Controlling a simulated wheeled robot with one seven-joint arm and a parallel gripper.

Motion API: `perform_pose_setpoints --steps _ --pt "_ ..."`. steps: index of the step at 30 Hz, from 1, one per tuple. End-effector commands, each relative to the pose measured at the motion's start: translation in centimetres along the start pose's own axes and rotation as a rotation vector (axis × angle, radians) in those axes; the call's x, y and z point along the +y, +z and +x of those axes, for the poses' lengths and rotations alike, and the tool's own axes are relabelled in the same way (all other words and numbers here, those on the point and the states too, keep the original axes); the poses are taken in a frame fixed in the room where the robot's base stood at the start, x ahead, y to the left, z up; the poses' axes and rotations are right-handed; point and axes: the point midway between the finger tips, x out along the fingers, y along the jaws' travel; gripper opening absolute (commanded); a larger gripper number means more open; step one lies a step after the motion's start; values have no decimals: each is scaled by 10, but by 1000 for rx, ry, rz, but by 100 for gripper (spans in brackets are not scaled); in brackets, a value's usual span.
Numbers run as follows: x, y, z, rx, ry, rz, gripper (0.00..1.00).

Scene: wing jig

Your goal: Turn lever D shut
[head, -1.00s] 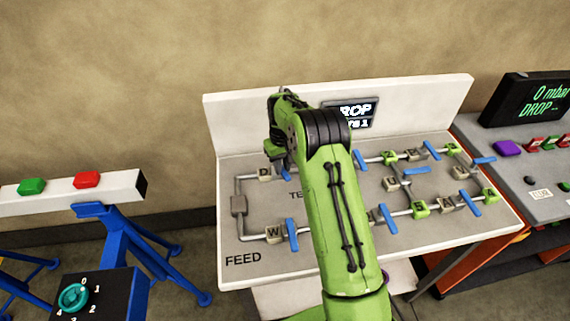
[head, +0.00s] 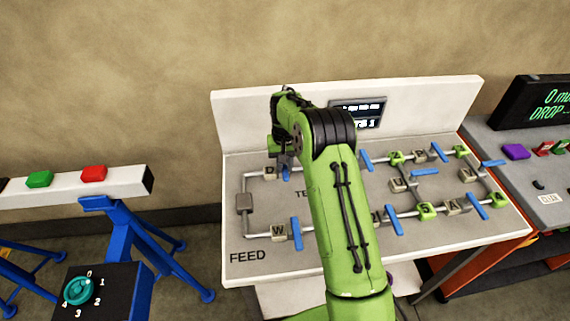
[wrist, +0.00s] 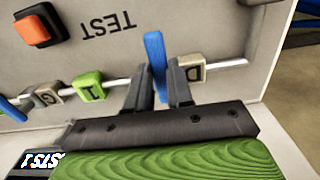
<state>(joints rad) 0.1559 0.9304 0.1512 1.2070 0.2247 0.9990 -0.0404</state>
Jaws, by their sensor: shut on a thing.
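Lever D (wrist: 154,48) is a blue bar on the pipe beside the block marked D (wrist: 195,70). In the wrist view it lies roughly crosswise to the pipe. My gripper (wrist: 161,68) has one finger on each side of the lever and is shut on it. In the head view, the D block (head: 269,172) is at the panel's upper left, and only a small part of the lever shows beside my gripper. My arm hides much of the panel's middle.
Other blue levers (head: 296,234) and lettered blocks (head: 279,232) stand along the pipes. A white back wall with a small display (head: 357,113) rises behind the panel. An orange button (wrist: 32,31) is near TEST. A console stands at right, a blue trestle at left.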

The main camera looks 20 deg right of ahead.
Motion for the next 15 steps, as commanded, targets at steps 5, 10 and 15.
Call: perform_pose_setpoints --steps 5,10,15 --pt "0 -1 -2 5 -1 3 30" --pt "0 -1 -1 3 0 2 47" --pt "0 0 0 2 0 1 47"
